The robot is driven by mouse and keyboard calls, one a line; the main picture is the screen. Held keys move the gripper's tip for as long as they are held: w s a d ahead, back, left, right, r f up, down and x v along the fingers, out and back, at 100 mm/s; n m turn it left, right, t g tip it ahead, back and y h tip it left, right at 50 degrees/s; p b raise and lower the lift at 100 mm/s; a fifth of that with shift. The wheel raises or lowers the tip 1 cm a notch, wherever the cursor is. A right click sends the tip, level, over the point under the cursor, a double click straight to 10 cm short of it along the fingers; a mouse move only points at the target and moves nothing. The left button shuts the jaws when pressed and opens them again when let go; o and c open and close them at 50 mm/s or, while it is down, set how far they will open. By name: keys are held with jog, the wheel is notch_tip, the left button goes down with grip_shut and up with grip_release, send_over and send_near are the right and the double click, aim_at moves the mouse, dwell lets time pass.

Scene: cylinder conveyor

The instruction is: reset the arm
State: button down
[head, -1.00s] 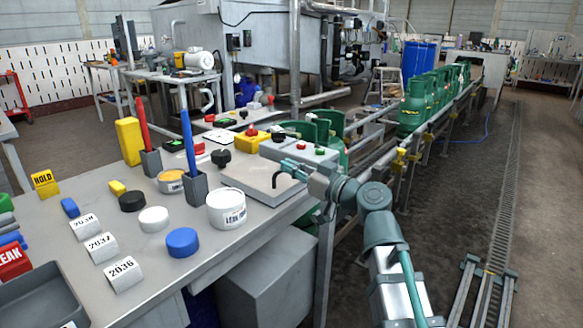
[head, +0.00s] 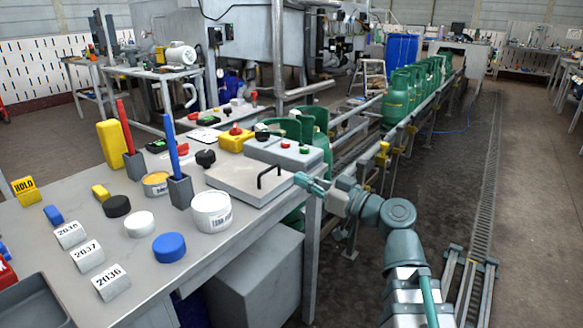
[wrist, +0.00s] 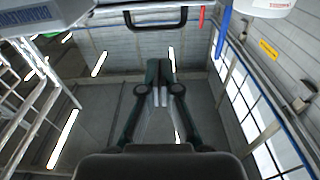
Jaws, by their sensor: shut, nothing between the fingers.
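My arm reaches in from the lower right in the head view. My gripper (head: 303,182) is shut and empty, just right of the grey plate (head: 236,186) with the black handle (head: 269,174) at the table's right edge. A small gap shows between its fingertips and the handle. In the wrist view my gripper (wrist: 160,96) shows its two dark fingers together, with nothing between them. The black handle (wrist: 157,20) crosses the top of that view.
The grey table (head: 205,252) holds a white tub (head: 211,212), numbered tags, coloured caps, pen holders and a button box (head: 283,152). Green cylinders (head: 395,97) line the conveyor behind. The floor (head: 455,190) right of the conveyor is mostly clear, with a drain channel and low rails.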

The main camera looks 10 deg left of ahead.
jog(key=s+d+f+m+g+h, duration=0.3)
jog(key=s+f+g, duration=0.1)
jog(key=f, duration=0.9)
jog(key=s+d+f+m+g+h, duration=0.2)
jog(key=s+d+f+g+h, duration=0.15)
jog(key=f, duration=0.95)
jog(key=s+d+f+m+g+h, duration=0.25)
jog(key=s+f+g, duration=0.2)
jog(key=f, duration=0.95)
jog(key=s+d+f+m+g+h, duration=0.15)
jog(key=s+d+f+g, duration=0.25)
jog(key=s+f, duration=0.5)
jog(key=s+d+f+m+g+h, duration=0.1)
jog(key=s+d+f+g+h, duration=0.3)
jog(key=s, duration=0.9)
jog(key=s+d+f+m+g+h, duration=0.2)
jog(key=s+d+f+g, duration=0.15)
jog(key=s+f, duration=0.6)
jog(key=w+r+t+p, duration=0.2)
jog(key=r+p, duration=0.7)
jog(key=p, duration=0.5)
jog(key=w+r+t+p, duration=0.2)
jog(key=r+t+p, duration=0.3)
jog(key=p, duration=1)
notch_tip(320, 180, up, 4)
jog(key=shift+d+f, duration=0.15)
jog(key=shift+d, duration=0.2)
